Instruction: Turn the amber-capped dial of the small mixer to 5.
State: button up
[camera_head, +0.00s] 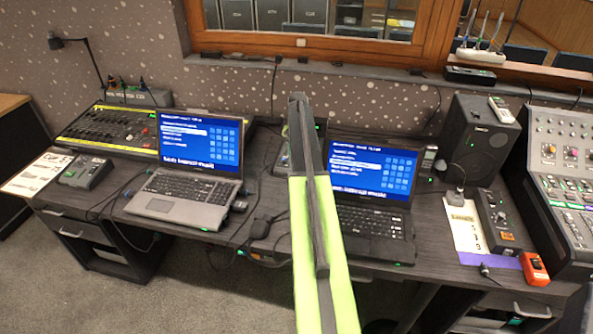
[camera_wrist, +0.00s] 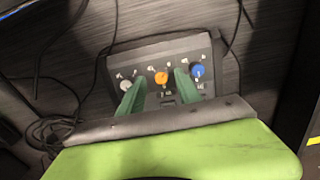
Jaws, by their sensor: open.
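The small mixer (camera_wrist: 205,47) is a dark box on the dark desk in the wrist view. It has a row of three dials: a grey one (camera_wrist: 125,86) on the left, the amber-capped dial (camera_wrist: 161,78) in the middle and a blue one (camera_wrist: 197,70) on the right. My gripper (camera_wrist: 160,83) is open. Its green fingers point at the mixer, one on each side of the amber dial, and I cannot tell whether they touch it. The dial's scale marks are too small to read. In the head view my arm hides most of the area between the laptops.
Black cables (camera_wrist: 60,95) lie left of the mixer. In the head view, one laptop (camera_head: 180,195) stands left of my arm and another (camera_head: 375,215) right of it. A speaker (camera_head: 480,145) and a large fader console (camera_head: 562,165) stand at right; another console (camera_head: 115,128) is at left.

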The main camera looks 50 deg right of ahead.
jog(key=shift+f, duration=0.7)
jog(key=shift+r, duration=0.1)
grip_shut()
jog(key=shift+a, duration=0.2)
jog(key=shift+d, duration=0.15)
jog(key=shift+m, duration=0.3)
